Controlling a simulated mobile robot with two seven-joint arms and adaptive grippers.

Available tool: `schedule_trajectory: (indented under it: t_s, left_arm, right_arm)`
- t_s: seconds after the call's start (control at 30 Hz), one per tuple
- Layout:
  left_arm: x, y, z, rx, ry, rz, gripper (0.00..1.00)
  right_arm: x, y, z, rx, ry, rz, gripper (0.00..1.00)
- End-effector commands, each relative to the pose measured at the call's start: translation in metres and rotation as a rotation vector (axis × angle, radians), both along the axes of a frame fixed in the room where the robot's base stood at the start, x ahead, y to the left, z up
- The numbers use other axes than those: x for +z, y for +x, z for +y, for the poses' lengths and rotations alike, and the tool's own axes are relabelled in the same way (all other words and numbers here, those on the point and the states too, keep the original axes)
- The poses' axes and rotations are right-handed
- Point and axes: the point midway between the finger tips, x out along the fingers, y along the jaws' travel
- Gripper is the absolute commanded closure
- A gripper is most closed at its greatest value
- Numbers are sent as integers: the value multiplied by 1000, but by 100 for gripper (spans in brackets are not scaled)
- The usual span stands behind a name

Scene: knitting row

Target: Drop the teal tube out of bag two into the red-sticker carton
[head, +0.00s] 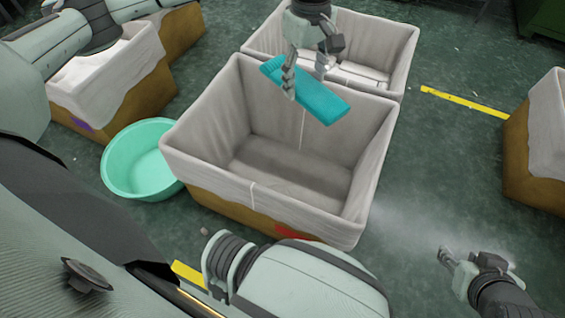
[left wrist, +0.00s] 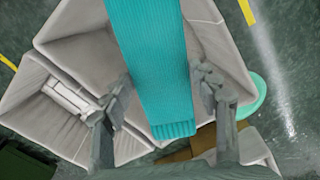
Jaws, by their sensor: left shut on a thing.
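The teal tube (head: 305,92) is a long, flat-looking ribbed piece, held tilted above the red-sticker carton. My left gripper (head: 305,82) is shut on it; the left wrist view shows the tube (left wrist: 155,60) between the two fingers (left wrist: 165,100). The red-sticker carton (head: 250,207) is brown with a pale liner folded over its rim; its red sticker (head: 298,233) shows low on the near side. The inside that I can see looks empty. My right gripper (head: 455,268) is low at the right, away from the carton; its finger opening is unclear. I cannot tell which bag is bag two.
Another lined carton (head: 405,50) adjoins behind, with pale pieces inside. A lined carton with a purple sticker (head: 83,125) stands left, beside a mint-green basin (head: 140,160). Another carton (head: 540,150) stands at the right edge. Green floor with yellow tape (head: 465,101) is clear between.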

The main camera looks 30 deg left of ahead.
Motion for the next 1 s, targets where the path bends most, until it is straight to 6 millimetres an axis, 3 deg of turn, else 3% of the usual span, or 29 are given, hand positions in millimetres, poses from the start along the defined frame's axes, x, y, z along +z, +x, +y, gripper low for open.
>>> schedule_trajectory:
  t_s: [0.03, 0.3, 0.6, 0.8, 1.0]
  left_arm:
    - [-14, 5, 2, 166, -2, 5, 56]
    - [-71, 29, 29, 1154, 3, 6, 56]
    - [-135, 37, 63, 2145, 5, 5, 56]
    - [-158, 37, 76, 2495, 3, 2, 56]
    - [-164, 37, 79, 2579, 2, 3, 56]
  right_arm:
    - [4, 8, 8, 15, 15, -47, 60]
    - [49, 44, 50, 90, 104, -311, 60]
    - [108, 63, 87, 153, 201, -573, 60]
    - [131, 66, 98, 172, 236, -663, 60]
    - [141, 67, 103, 180, 255, -708, 60]
